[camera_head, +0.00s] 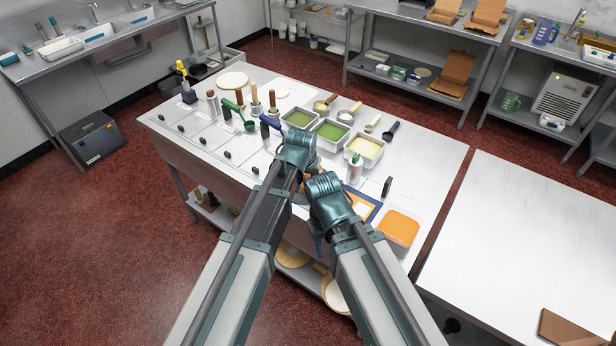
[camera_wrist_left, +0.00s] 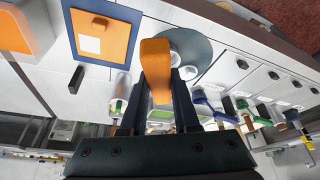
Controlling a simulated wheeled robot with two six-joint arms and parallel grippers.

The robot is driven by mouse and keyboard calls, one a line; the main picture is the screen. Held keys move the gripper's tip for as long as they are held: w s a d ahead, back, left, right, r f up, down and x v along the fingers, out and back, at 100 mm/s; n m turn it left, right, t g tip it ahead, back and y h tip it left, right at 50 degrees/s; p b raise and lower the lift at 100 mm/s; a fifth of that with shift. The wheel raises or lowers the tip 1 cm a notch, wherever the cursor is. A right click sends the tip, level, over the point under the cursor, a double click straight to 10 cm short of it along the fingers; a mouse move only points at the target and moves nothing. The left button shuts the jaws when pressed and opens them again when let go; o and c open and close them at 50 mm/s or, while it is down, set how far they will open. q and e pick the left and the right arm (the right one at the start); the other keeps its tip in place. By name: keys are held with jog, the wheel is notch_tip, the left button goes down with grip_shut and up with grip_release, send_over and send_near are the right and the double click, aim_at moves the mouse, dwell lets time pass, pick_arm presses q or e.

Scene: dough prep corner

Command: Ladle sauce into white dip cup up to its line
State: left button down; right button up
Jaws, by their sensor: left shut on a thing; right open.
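My left gripper (camera_wrist_left: 158,88) is shut on an orange thing (camera_wrist_left: 155,55) in the left wrist view; I cannot tell whether it is a ladle. The orange thing partly covers the plate; the fill line is not visible. In the head view two green-filled pans (camera_head: 299,117) (camera_head: 330,132) and a cream-filled pan (camera_head: 364,149) stand beyond my arms. My right gripper (camera_head: 317,222) is open near the table's front, its fingertips mostly hidden by the arm.
A blue-framed board (camera_wrist_left: 78,60) with an orange square and an orange-topped container (camera_head: 398,228) lie right of my arms in the head view. A bottle (camera_head: 355,168) stands by the cream pan. The right table (camera_head: 520,230) is mostly clear.

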pick_arm(q)
jog(key=shift+d+f+h+b, duration=0.1)
jog(key=shift+f+h+b, duration=0.7)
jog(key=shift+h+b, duration=0.1)
jog(key=shift+w+a+f+n+g+h+b, duration=0.65)
jog(key=shift+a+f+n+h+b, duration=1.75)
jog(key=shift+h+b, duration=6.2)
jog(key=r+m+y+p, duration=0.1)
jog(key=y+p, duration=0.2)
jog(key=r+m+y+p, duration=0.1)
jog(key=r+y+p, duration=0.1)
jog(key=y+p, duration=0.1)
jog(key=a+r+y+p, duration=0.1)
jog(key=y+p, duration=0.2)
jog(key=shift+s+r+m, duration=0.1)
jog(key=shift+r+m, duration=0.05)
jog(key=shift+m, duration=0.25)
